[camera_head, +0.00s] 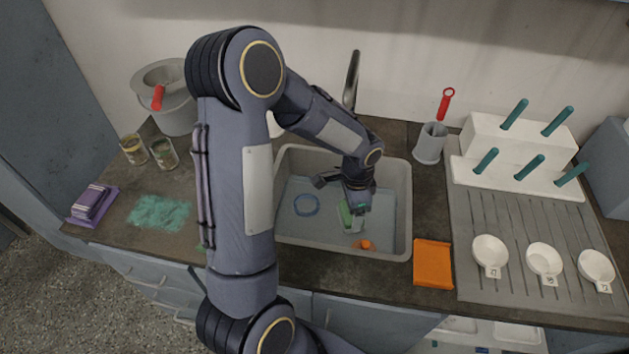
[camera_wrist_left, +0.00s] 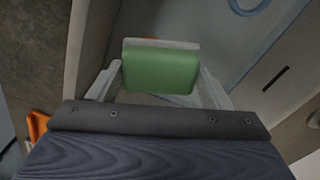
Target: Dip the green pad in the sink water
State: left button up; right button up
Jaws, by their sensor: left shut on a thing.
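The green pad (camera_head: 345,214) is down inside the grey sink (camera_head: 399,200), near the middle of the basin. My left gripper (camera_head: 353,212) points down into the sink and is shut on the pad. In the left wrist view the green pad (camera_wrist_left: 160,70) sits between the two pale fingers of my left gripper (camera_wrist_left: 161,84), with a pale strip along its far edge. The sink water (camera_head: 300,228) looks bluish. I cannot tell whether the pad touches it. My right gripper is not in view.
A blue ring (camera_head: 306,205) and an orange object (camera_head: 364,245) lie in the sink. The faucet (camera_head: 351,78) rises behind it. An orange cloth (camera_head: 433,264) lies right of the sink, near a drainboard (camera_head: 520,232) with white cups. A green smear (camera_head: 160,212) marks the left counter.

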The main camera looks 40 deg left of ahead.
pick_arm(q)
jog(key=s+a+r+m+p, duration=0.5)
jog(key=s+a+r+m, duration=0.15)
jog(key=m, duration=0.65)
jog(key=f+b, duration=1.2)
jog(key=f, duration=0.1)
jog(key=a+f+b, duration=0.1)
jog(key=f+b, duration=0.5)
jog(key=f, duration=0.1)
jog(key=shift+w, duration=0.4)
notch_tip(320, 180, up, 20)
jog(key=p, duration=1.8)
jog(key=shift+p, duration=0.35)
